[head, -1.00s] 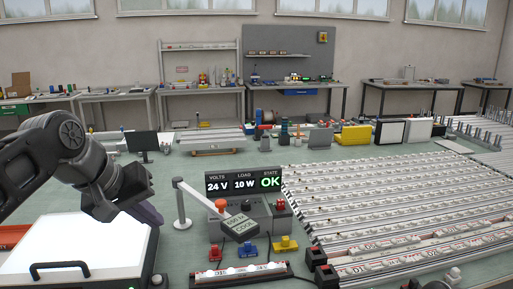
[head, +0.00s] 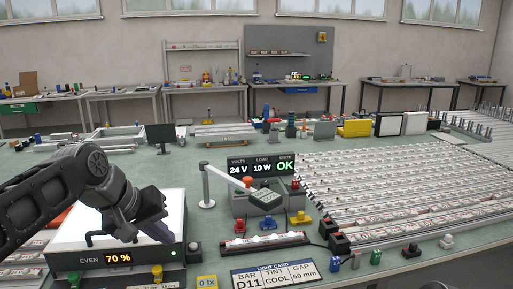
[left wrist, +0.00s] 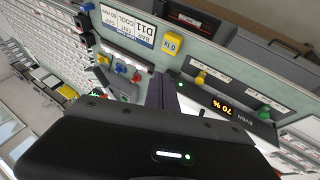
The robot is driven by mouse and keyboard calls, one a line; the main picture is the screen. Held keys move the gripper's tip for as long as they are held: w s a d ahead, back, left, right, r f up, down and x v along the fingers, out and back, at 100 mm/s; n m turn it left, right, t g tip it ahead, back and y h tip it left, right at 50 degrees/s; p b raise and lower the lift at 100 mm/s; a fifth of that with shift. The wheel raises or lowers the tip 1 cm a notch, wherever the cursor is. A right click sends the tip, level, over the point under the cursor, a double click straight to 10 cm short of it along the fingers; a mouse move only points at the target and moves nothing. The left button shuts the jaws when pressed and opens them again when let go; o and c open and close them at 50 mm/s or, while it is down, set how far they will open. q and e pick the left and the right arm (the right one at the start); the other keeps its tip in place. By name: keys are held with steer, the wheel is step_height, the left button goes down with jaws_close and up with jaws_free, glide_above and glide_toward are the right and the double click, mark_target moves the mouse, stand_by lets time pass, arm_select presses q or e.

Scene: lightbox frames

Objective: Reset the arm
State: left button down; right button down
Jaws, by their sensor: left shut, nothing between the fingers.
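My left arm comes in from the left in the head view, and its gripper (head: 160,230) hangs over the right part of the white-topped lightbox (head: 75,222). The purple-grey fingers are shut and hold nothing. In the left wrist view the shut fingers (left wrist: 165,95) show at the middle, beside the box's front panel (left wrist: 225,108), which reads 70 %. I cannot tell how high the fingertips are above the box. My right gripper is in neither view.
A tester (head: 262,165) reading 24 V, 10 W, OK stands right of the lightbox, with a pale post and arm (head: 206,185) between them. A light bar (head: 265,241) and a card (head: 275,276) lie in front. Rows of rails (head: 400,190) fill the right side.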

arm_select(q)
steer(key=w+d+f+g, duration=0.1)
steer(key=d+f, duration=0.1)
steer(key=f, duration=0.7)
steer(key=w+d+f, duration=0.1)
steer(key=d+f, duration=0.1)
steer(key=f, duration=0.7)
steer(key=s+d+f+m+g, duration=0.1)
steer(key=s+d+f, duration=0.15)
steer(key=f, duration=0.65)
steer(key=s+d+f+g, duration=0.1)
steer(key=s+d+f, duration=0.15)
steer(key=f, duration=0.75)
steer(key=s+d+f+g, duration=0.1)
steer(key=s+f, duration=0.7)
steer(key=s, duration=0.3)
steer(key=s+d+f+g, duration=0.1)
steer(key=s+f, duration=0.7)
steer(key=s, duration=0.4)
steer(key=shift+d+f+h, duration=0.2)
steer(key=shift+d+h, duration=0.15)
steer(key=shift+h, duration=0.05)
